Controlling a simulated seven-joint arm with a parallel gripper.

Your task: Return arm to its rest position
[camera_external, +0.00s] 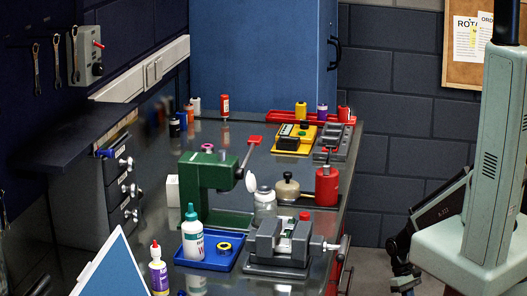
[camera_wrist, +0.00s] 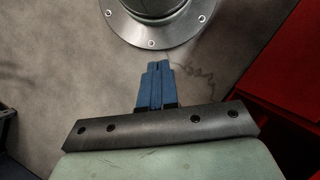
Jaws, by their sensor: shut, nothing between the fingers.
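My gripper (camera_wrist: 157,68) shows in the wrist view as two blue fingers pressed together, with nothing between them. It points toward a grey surface and a round bolted metal flange (camera_wrist: 160,30) at the top of that view. The fingertips appear just below the flange in the picture; I cannot tell the gap in depth. In the external view my pale green arm stands at the right, beside the bench (camera_external: 335,215) and clear of its top. I cannot make out the fingers clearly there.
A red surface (camera_wrist: 285,100) is at the right of the wrist view. On the bench are a green press (camera_external: 205,185), a grey vise (camera_external: 283,240), a blue tray (camera_external: 232,262) with a bottle, a red canister (camera_external: 327,186) and a yellow tray (camera_external: 297,141). A blue cabinet (camera_external: 262,60) stands behind.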

